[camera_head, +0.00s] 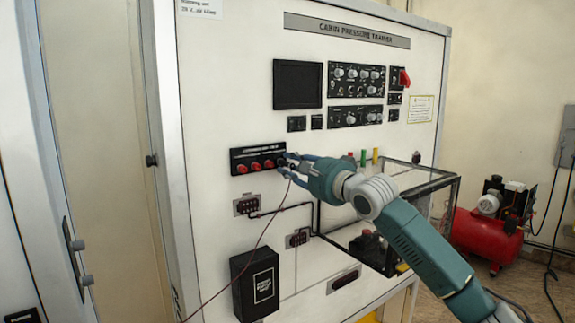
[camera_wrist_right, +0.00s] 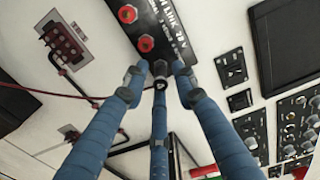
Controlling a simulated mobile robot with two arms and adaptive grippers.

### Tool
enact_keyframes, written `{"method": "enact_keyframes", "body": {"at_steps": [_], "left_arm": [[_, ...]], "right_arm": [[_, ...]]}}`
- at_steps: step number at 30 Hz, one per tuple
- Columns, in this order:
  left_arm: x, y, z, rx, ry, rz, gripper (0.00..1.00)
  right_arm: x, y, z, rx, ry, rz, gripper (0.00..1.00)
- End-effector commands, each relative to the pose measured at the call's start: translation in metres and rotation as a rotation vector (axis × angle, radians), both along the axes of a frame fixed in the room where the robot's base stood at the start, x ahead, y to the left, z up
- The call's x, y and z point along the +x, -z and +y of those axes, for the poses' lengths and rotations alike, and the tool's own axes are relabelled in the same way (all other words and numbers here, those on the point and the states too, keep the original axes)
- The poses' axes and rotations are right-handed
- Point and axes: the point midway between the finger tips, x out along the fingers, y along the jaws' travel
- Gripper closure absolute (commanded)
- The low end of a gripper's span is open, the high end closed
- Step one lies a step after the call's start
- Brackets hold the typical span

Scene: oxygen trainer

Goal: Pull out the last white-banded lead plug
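A black panel strip (camera_head: 257,158) with red knob-like plugs sits on the white trainer wall. It also shows in the wrist view (camera_wrist_right: 150,12), with two red plugs (camera_wrist_right: 127,14) clear of my fingers. My right gripper (camera_head: 287,165) is at the strip's right end. In the wrist view its blue fingers (camera_wrist_right: 160,82) stand spread around a small dark plug end with a pale ring (camera_wrist_right: 160,68); the side fingertips look apart from it. A thin dark-red lead (camera_head: 262,238) hangs from the gripper area to the lower left. My left gripper is out of view.
Red-brown terminal blocks (camera_head: 246,206) and a black box (camera_head: 254,284) are below the strip. A dark screen (camera_head: 297,84) and switch panels (camera_head: 356,80) are above. A glass-sided case (camera_head: 425,184) projects at right, under my arm.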

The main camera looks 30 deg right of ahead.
Motion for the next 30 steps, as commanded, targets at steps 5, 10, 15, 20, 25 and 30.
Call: {"method": "enact_keyframes", "body": {"at_steps": [5,10,15,20,25,30], "left_arm": [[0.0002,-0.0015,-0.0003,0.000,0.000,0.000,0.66],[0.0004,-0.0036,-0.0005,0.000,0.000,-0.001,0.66],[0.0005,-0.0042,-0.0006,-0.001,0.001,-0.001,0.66],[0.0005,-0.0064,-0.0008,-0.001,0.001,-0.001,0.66],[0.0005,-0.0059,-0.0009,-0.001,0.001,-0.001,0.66],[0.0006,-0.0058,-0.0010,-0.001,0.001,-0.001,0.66]], "right_arm": [[-0.0001,-0.0008,0.0001,0.001,0.000,0.000,0.73],[-0.0002,-0.0006,0.0000,-0.001,0.000,0.001,0.73],[-0.0002,-0.0010,0.0000,0.000,0.000,0.001,0.73],[-0.0001,-0.0011,0.0003,0.001,-0.001,0.001,0.73],[-0.0002,-0.0008,0.0001,0.000,0.000,0.000,0.75],[-0.0003,-0.0009,-0.0001,0.000,0.000,0.000,1.00]]}}
